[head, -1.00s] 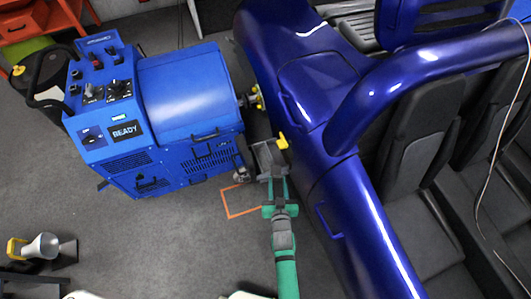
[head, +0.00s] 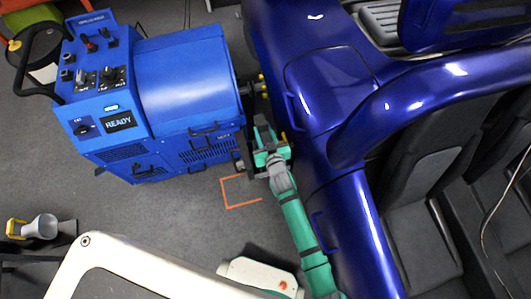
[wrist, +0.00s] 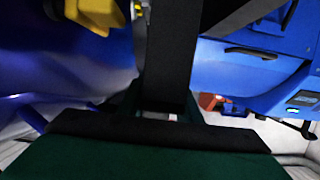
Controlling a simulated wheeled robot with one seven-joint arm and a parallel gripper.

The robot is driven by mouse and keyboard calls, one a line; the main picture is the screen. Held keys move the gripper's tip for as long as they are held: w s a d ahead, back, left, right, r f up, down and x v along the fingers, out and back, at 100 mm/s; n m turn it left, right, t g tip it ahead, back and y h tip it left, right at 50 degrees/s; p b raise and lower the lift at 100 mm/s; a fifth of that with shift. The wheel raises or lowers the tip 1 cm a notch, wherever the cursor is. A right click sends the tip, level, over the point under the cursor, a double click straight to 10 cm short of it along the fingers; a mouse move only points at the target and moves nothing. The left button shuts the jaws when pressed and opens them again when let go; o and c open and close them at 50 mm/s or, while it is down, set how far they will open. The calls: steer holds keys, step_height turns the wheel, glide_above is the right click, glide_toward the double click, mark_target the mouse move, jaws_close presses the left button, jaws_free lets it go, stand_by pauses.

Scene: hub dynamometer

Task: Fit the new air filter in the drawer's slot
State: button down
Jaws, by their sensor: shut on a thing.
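My gripper (head: 266,152) is between the blue machine and the blue car body. In the wrist view, a dark, flat, upright piece (wrist: 168,55) stands in my gripper, beyond its green body, and I am shut on it. It is seen nearly edge-on, so I cannot tell for sure that it is the air filter. The blue dynamometer machine (head: 186,82) stands to the left of my gripper. A black handle (head: 203,130) and vents are on its front face; a handle (wrist: 250,52) also shows in the wrist view. I cannot make out the drawer's slot.
The blue car body (head: 325,80) stands close on the right of my gripper. A shaft with yellow parts (head: 260,84) links it to the machine. Orange floor marks (head: 228,190) lie below the machine, with clear grey floor around. A yellow and grey funnel-like object (head: 40,226) is at lower left.

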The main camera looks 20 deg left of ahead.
steer(key=shift+f, duration=8.9)
steer(key=shift+a, duration=0.1)
steer(key=c, duration=1.3)
jaws_free()
steer(key=shift+f, duration=0.15)
steer(key=shift+r, duration=0.2)
